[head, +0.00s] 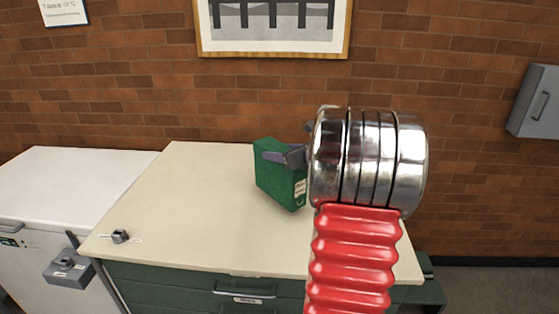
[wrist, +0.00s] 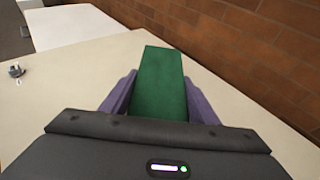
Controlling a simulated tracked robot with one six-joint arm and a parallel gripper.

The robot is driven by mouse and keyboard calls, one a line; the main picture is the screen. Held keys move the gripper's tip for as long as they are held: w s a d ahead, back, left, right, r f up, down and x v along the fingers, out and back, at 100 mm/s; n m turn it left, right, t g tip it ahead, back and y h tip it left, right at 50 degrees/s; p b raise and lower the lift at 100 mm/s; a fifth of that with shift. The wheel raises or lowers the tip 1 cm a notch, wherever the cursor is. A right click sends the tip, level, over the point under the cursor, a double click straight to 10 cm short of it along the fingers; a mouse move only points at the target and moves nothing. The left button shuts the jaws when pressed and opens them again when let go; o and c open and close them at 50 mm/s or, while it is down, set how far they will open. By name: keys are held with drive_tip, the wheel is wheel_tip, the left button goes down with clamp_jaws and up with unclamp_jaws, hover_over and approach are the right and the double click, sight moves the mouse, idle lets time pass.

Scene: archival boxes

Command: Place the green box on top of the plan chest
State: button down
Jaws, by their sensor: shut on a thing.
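The green box (head: 279,178) is over the cream top of the plan chest (head: 190,190) in the head view, with a white label on its near side. I cannot tell whether its base touches the top. My gripper (head: 284,153) is shut on the box near its upper part, with purple fingers on either side. In the wrist view the green box (wrist: 160,85) sits between the two purple fingers of my gripper (wrist: 160,100). The plan chest has green drawers with a labelled handle. My silver and red arm hides the right part of its top.
A small metal object (head: 120,236) lies at the chest top's front left corner. A white chest unit (head: 70,190) stands to the left. A brick wall with a framed picture (head: 270,52) is behind. A grey wall box (head: 537,100) is at right. The top's left part is largely clear.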

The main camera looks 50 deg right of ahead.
drive_tip(key=shift+f, duration=1.25)
drive_tip(key=c, duration=0.7)
unclamp_jaws()
drive_tip(key=shift+f, duration=0.15)
drive_tip(key=v, duration=1.2)
drive_tip(key=shift+a, duration=0.1)
